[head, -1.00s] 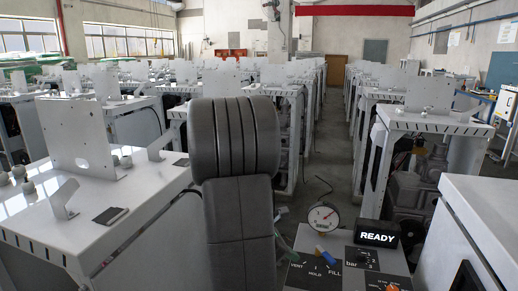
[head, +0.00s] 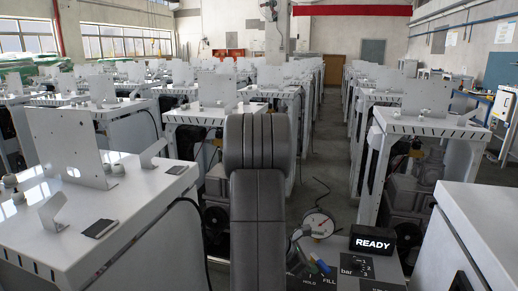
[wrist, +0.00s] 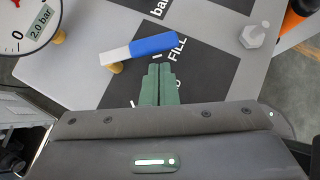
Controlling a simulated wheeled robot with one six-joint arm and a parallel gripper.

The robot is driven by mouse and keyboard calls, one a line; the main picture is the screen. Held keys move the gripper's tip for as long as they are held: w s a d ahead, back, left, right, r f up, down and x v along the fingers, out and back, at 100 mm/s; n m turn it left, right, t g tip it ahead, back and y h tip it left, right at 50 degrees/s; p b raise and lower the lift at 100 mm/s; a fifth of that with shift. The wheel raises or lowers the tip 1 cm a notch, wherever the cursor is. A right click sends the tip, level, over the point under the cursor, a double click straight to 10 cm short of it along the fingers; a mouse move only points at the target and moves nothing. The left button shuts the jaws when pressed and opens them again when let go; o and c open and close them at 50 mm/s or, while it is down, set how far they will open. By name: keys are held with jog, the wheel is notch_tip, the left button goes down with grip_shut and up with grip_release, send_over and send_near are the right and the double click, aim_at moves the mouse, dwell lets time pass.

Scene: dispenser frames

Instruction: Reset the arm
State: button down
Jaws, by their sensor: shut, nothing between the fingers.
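My gripper (wrist: 160,70) shows in the wrist view with its green fingers together and nothing between them. The fingertips point at a lever with a blue grip and a white end (wrist: 153,47), just beyond them; I cannot tell whether they touch. The blue grip (head: 321,265) also shows in the head view, on the control panel (head: 385,268) near the word FILL. My grey arm covers the middle of the head view. A round pressure gauge (head: 319,223) stands behind the panel; its dial (wrist: 28,20) reads "2.0 bar" in the wrist view's corner.
A black display (head: 373,244) reading READY stands on the panel. An orange-and-black part (wrist: 297,20) and a grey hex-shaped knob (wrist: 252,37) lie right of the fingers. White cabinets stand close on the left (head: 125,215) and right (head: 485,225). An aisle runs behind.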

jog(key=shift+w+a+r+m+g+p, duration=0.15)
jog(key=shift+a+m+g+p, duration=0.25)
jog(key=shift+p, duration=0.45)
jog(key=shift+w+a+r+m+g+p, duration=0.1)
jog(key=shift+a+m+g+p, duration=0.15)
jog(key=shift+m+p, duration=0.4)
jog(key=a, duration=0.2)
jog(key=a+b, duration=0.1)
jog(key=shift+s+a+f, duration=0.15)
jog(key=shift+a+f, duration=0.15)
jog(key=shift+a, duration=0.05)
jog(key=v, duration=0.8)
jog(key=shift+a, duration=0.2)
jog(key=shift+r, duration=0.15)
